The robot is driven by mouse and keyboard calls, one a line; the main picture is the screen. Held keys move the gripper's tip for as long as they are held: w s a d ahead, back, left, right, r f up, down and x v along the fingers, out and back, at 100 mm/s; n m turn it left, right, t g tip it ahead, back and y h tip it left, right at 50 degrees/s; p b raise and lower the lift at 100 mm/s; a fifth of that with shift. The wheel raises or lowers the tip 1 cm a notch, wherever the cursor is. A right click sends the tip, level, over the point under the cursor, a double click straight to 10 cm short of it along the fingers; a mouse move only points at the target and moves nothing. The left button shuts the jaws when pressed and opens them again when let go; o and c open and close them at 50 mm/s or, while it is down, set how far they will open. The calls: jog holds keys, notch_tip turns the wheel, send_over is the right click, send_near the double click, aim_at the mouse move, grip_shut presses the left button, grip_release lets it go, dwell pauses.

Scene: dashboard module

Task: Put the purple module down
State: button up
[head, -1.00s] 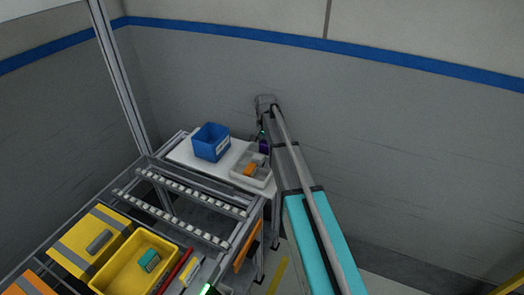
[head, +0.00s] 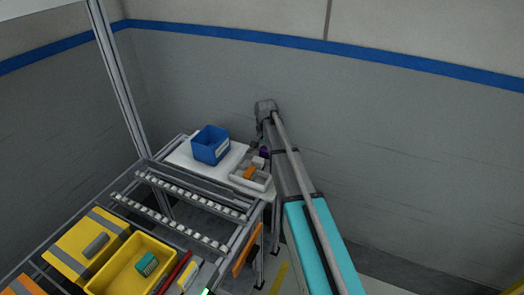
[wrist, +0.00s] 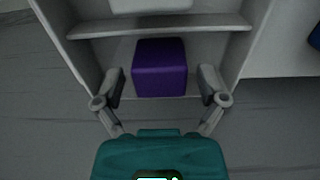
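My gripper (wrist: 162,84) is open, with one finger on each side of the module and a visible gap on both sides. In the head view only a small dark purple patch of the module (head: 264,153) shows beside my arm at the tray's far end. My gripper's fingers are mostly hidden by the arm there.
A white block (head: 258,162) and an orange block (head: 249,173) lie in the tray's other compartments. A blue bin (head: 211,145) stands left of the tray on the white tabletop (head: 183,152). Roller rails and a yellow bin (head: 118,272) are nearer. The wall is close behind my arm.

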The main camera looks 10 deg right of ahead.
aim_at(265, 149)
jog(key=shift+r, duration=0.15)
dwell(0.3)
notch_tip(265, 149, up, 12)
jog(key=p, duration=1.2)
dwell(0.6)
jog(key=s+a+n, duration=0.1)
jog(key=s+n, duration=0.6)
jog(key=s, duration=2.2)
jog(key=shift+s, duration=0.15)
